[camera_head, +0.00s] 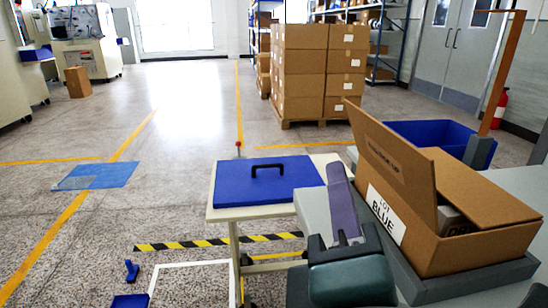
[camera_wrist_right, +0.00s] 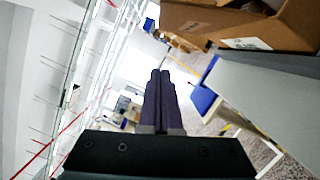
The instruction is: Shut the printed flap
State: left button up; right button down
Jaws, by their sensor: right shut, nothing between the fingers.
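An open brown carton (camera_head: 455,250) with a white "LOT BLUE" label stands on a grey bench at the right. Its printed flap (camera_head: 392,160) stands up and leans over to the left, with dark print on its face. Another brown panel (camera_head: 490,195) lies across the right part of the top, and a grey item (camera_head: 455,218) shows in the gap. My right gripper (camera_head: 337,170) is shut and empty, left of the carton and apart from it. In the right wrist view its fingers (camera_wrist_right: 160,78) are together, with the carton (camera_wrist_right: 265,25) at the top right. My left gripper is out of view.
A dark grey tray rim (camera_head: 480,283) surrounds the carton's base. A blue bin (camera_head: 425,132) and a brown post (camera_head: 503,70) stand behind it. A side table with a blue handled lid (camera_head: 265,185) is to the left. Stacked cartons (camera_head: 300,70) stand farther back.

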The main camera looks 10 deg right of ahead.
aim_at(373, 138)
jog(key=shift+w+d+r+p, duration=0.35)
jog(key=shift+w+d, duration=0.45)
jog(key=shift+w, duration=0.1)
jog(key=shift+w+d+r+p, duration=0.3)
jog(key=shift+w+d, duration=0.5)
jog(key=shift+w, duration=0.1)
jog(key=shift+w+d+r+p, duration=0.35)
jog(key=shift+w+d, duration=0.45)
jog(key=shift+w, duration=0.1)
jog(key=shift+d, duration=0.1)
jog(key=shift+d+r+m, duration=0.15)
jog(key=shift+r+m, duration=0.05)
jog(key=shift+m, duration=0.2)
